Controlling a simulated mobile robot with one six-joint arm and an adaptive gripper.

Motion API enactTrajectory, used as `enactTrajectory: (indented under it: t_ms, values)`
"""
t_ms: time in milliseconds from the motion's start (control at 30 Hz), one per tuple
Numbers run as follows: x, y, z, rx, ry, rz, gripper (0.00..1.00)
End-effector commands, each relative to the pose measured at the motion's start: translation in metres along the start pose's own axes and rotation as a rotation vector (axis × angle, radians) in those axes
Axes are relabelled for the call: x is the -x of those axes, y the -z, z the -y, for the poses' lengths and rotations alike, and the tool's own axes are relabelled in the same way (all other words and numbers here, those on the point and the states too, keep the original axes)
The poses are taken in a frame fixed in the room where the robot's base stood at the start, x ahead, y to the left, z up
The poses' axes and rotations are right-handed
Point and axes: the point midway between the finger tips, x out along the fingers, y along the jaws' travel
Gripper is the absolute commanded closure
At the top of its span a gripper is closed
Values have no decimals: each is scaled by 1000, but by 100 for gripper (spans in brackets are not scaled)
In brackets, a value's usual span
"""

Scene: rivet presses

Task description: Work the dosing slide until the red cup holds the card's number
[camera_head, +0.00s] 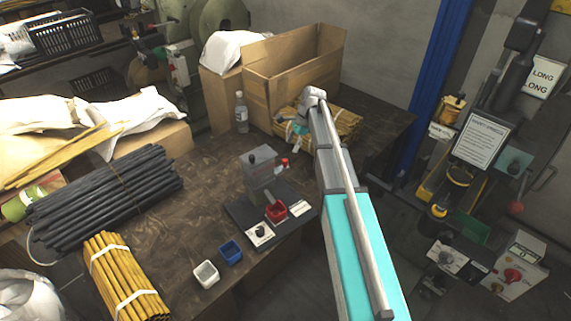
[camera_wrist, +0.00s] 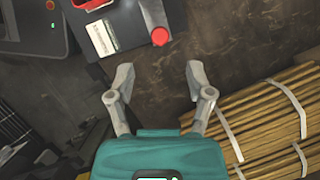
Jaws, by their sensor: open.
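The dosing device (camera_head: 262,168) is a grey box on a dark base plate (camera_head: 240,212) on the workbench. A red knob (camera_head: 284,162) sticks out at its far right side; a red knob also shows in the wrist view (camera_wrist: 160,36). The red cup (camera_head: 276,211) stands on the plate in front of the box; its contents are too small to tell.
Bundled yellow sticks (camera_head: 343,124) lie near my gripper, beside an open cardboard box (camera_head: 285,75). A bottle (camera_head: 241,113) stands behind the device. Black rods (camera_head: 105,200) lie left.

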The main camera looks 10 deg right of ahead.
Motion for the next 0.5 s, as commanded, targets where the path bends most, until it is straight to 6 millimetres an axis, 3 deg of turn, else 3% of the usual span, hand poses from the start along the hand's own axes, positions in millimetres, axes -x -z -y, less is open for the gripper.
enactTrajectory:
  t_ms: [500]
  values:
    - [-46,1,0,0,0,0,33]
